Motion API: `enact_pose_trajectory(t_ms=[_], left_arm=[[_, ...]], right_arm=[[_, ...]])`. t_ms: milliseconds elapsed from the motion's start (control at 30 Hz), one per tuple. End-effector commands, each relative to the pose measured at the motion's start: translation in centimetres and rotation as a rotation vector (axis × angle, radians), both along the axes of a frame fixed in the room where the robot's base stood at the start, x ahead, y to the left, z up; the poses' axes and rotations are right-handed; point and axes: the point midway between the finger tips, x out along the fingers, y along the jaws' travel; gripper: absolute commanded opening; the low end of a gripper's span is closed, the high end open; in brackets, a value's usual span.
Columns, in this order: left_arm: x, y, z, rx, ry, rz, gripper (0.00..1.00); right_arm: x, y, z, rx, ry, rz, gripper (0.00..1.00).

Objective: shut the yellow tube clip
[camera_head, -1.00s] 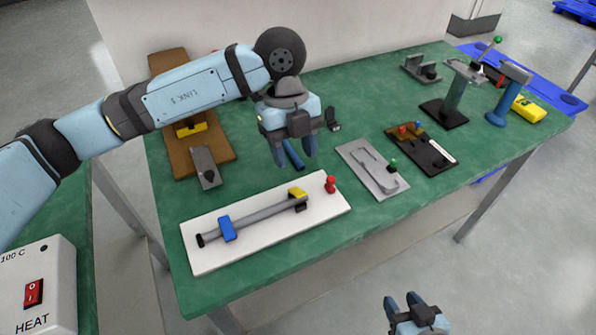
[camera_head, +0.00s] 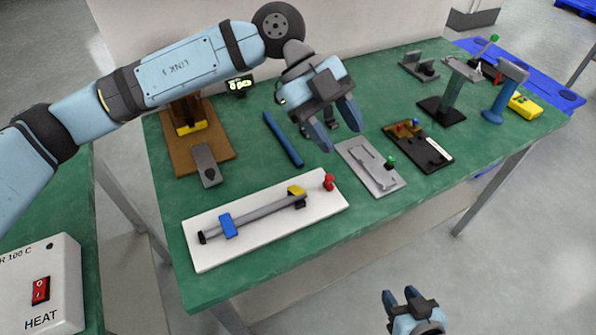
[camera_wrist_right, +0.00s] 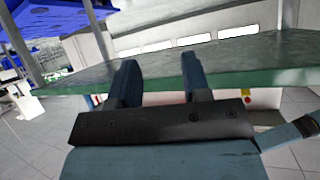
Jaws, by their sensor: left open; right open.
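The yellow tube clip (camera_head: 296,190) sits at the right end of a grey tube (camera_head: 265,211) on a white board (camera_head: 210,258). A blue clip (camera_head: 228,225) sits around the tube towards its left end. The yellow clip looks raised at an angle above a dark base; its exact state is too small to tell. My left gripper (camera_head: 336,138) is open and empty, above the table, behind and to the right of the yellow clip. My right gripper (camera_head: 399,300) is open and empty in front of the table's near edge; its fingers also show in the right wrist view (camera_wrist_right: 158,80).
A red knob (camera_head: 328,182) stands on the board just right of the yellow clip. A grey slotted plate with a green knob (camera_head: 390,161) lies to the right. A blue bar (camera_head: 283,139) lies behind the board. A HEAT box (camera_head: 42,285) stands at the lower left.

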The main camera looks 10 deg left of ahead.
Motion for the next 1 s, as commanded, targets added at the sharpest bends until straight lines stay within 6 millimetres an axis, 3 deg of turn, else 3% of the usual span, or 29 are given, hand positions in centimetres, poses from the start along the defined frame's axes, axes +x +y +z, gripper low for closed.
enact_pose_trajectory(t_ms=[100,233,400,500,667,800,900,1000], left_arm=[[-1.1,-3.5,4.8,-0.259,0.196,0.103,0.49],[-0.6,-6.1,10.0,-0.501,0.437,0.271,0.49],[3.1,-7.6,15.1,-0.729,0.767,0.579,0.49],[6.3,-7.6,16.4,-0.805,0.958,0.807,0.49],[11.2,-6.8,15.2,-0.815,1.233,1.232,0.49],[13.7,-5.3,10.9,-0.691,1.408,1.654,0.49],[13.7,-3.8,6.9,-0.516,1.470,1.969,0.49],[12.0,-1.8,2.9,-0.268,1.463,2.274,0.49]], right_arm=[[-0.1,-0.1,0.5,-0.002,0.011,-0.003,0.44],[-0.1,-0.2,0.8,-0.002,0.017,-0.006,0.44],[-0.2,-0.3,1.1,-0.005,0.032,-0.010,0.44],[-0.2,-0.4,1.4,-0.005,0.036,-0.011,0.44],[-0.3,-0.5,1.8,-0.005,0.047,-0.014,0.44],[-0.4,-0.6,2.1,-0.007,0.059,-0.018,0.44],[-0.4,-0.6,2.4,-0.006,0.063,-0.021,0.44],[-0.5,-0.7,2.6,-0.007,0.073,-0.024,0.44]])
